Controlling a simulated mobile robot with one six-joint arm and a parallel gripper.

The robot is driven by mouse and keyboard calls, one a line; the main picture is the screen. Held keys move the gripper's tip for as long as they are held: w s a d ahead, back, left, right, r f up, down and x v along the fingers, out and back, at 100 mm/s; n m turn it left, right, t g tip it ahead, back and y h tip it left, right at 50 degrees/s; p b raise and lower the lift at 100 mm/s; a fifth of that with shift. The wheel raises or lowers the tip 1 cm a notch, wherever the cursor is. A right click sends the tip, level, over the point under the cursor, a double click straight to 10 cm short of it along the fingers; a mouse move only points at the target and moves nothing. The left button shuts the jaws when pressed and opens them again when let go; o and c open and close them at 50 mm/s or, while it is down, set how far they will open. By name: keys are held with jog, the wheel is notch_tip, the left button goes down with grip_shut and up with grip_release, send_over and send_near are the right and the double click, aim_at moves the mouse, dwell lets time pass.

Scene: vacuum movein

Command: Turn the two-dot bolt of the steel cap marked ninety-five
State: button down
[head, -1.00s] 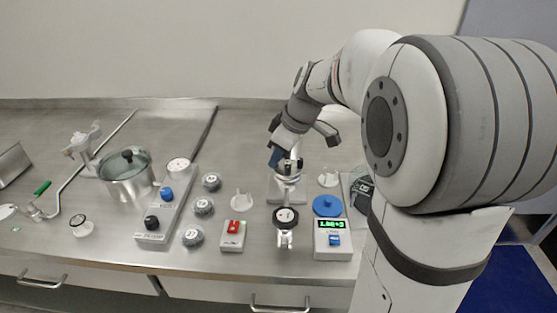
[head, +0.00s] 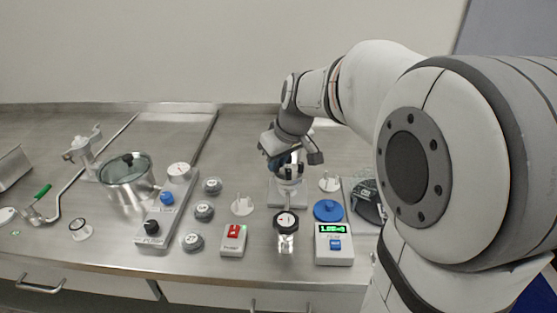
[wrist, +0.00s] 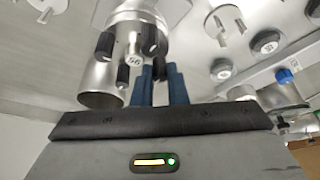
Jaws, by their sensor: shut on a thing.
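The steel cap (wrist: 134,30), marked ninety-five on a small white label (wrist: 134,62) that shows upside down, is a shiny body with several black bolts around its face. In the head view the steel cap (head: 291,172) sits on a metal stand right of centre, partly hidden by my gripper (head: 284,161). In the wrist view the blue fingers of my gripper (wrist: 161,80) reach up to the cap's edge and are closed around a black bolt (wrist: 158,68), which is mostly hidden between them. I cannot read any dots on the bolts.
A red-switch box (head: 233,240), grey knobs (head: 204,211) and a glass-lidded pot (head: 127,178) lie to the left. White pronged parts (head: 242,205) stand close by.

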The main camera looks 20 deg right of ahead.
jog(key=c, duration=1.4)
grip_release()
jog(key=shift+c, duration=0.2)
jog(key=shift+p+v, duration=0.5)
jog(key=shift+v, duration=3.45)
